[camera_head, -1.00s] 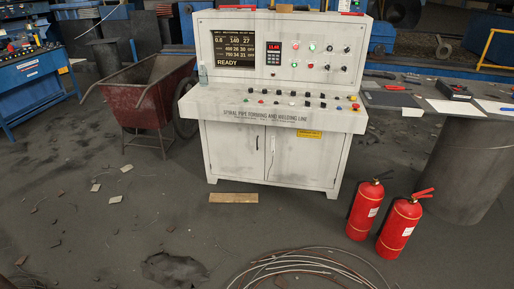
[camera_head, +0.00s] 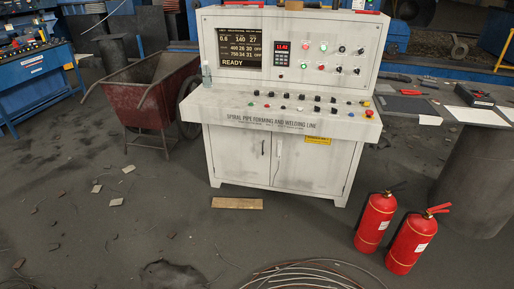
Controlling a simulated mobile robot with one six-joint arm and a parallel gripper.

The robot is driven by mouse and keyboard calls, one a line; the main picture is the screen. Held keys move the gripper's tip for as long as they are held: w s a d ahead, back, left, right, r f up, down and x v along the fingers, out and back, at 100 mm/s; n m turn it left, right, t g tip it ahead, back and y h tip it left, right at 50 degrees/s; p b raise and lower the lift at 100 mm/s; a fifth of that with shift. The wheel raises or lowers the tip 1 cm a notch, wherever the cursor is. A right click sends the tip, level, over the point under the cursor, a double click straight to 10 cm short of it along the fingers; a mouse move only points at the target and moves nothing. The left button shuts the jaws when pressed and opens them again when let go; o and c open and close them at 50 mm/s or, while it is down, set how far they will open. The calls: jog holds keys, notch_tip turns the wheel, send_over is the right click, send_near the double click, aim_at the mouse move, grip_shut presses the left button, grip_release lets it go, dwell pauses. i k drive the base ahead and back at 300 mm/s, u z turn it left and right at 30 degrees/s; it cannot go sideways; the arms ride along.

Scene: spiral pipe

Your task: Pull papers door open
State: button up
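A grey control console (camera_head: 285,120) stands ahead of me, with a screen reading READY and rows of buttons. Its lower cabinet has two closed doors, a left door (camera_head: 235,155) and a right door (camera_head: 312,168). Small dark handles (camera_head: 263,147) show near the seam between the doors. No label or sign in view marks either as the papers door, so I cannot tell which door that is. My gripper and arm are not in view.
Two red fire extinguishers (camera_head: 376,222) stand at the right front. A wooden board (camera_head: 237,203) lies before the cabinet. Coiled rods (camera_head: 305,276) lie at the bottom.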

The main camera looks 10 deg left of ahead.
aim_at(239, 154)
jog(key=u, duration=0.4)
jog(key=i, duration=1.55)
